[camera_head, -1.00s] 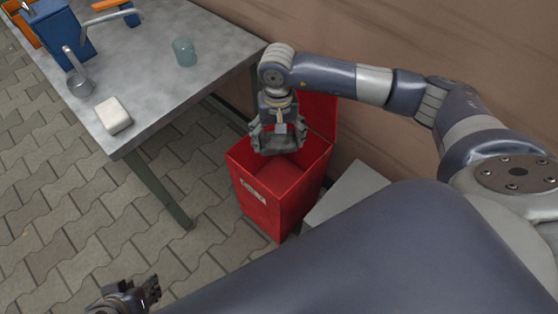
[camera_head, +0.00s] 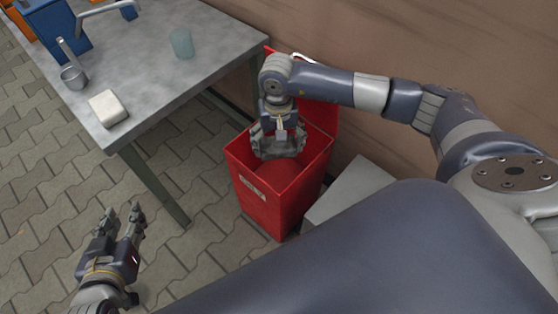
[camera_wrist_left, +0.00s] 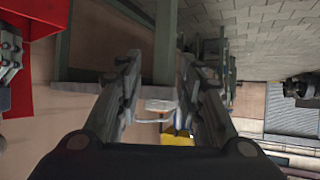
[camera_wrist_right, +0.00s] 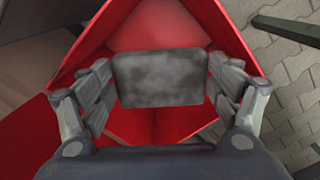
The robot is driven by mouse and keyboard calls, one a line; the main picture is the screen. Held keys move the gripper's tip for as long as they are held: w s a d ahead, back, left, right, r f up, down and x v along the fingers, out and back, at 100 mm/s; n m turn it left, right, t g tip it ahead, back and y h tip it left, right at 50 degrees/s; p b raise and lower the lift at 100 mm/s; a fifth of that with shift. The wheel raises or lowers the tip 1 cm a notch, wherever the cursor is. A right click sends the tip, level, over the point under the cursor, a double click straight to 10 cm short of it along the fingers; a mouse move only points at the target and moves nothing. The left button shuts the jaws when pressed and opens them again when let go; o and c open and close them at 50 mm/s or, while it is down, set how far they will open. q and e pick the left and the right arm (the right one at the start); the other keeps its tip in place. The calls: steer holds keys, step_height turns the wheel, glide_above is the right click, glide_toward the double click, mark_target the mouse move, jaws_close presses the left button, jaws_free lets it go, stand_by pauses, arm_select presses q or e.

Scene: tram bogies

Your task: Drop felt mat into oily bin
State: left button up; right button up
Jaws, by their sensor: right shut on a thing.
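The felt mat (camera_wrist_right: 160,78) is a grey, mottled rounded rectangle between the fingers of my right gripper (camera_wrist_right: 162,85) in the right wrist view. My right gripper (camera_head: 279,152) is shut on it and points down at the open mouth of the red oily bin (camera_head: 268,208). In the head view the fingers hide most of the mat. The bin's red inside shows below the mat in the right wrist view. My left gripper (camera_head: 124,222) is open and empty over the paving, left of the bin.
A grey metal table (camera_head: 150,72) stands left of the bin. It holds a pale block (camera_head: 108,108), a metal cup (camera_head: 73,77), a glass (camera_head: 182,43) and a blue container (camera_head: 52,27). The bin's raised lid (camera_head: 318,115) is near the wall. A light grey box (camera_head: 350,190) stands right of the bin.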

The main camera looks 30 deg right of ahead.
arm_select(q)
steer(key=shift+w+d+r+t+h, duration=0.2)
steer(key=shift+w+r+t, duration=0.25)
steer(key=shift+r, duration=0.2)
steer(key=shift+w+d+r+t+h, duration=0.1)
steer(key=shift+w+d+r+t, duration=0.1)
steer(key=shift+w+r+t, duration=0.35)
arm_select(e)
steer(key=shift+f, duration=0.55)
arm_select(q)
steer(key=shift+s+r, duration=0.1)
arm_select(e)
steer(key=o, duration=1)
step_height(320, 180, up, 12)
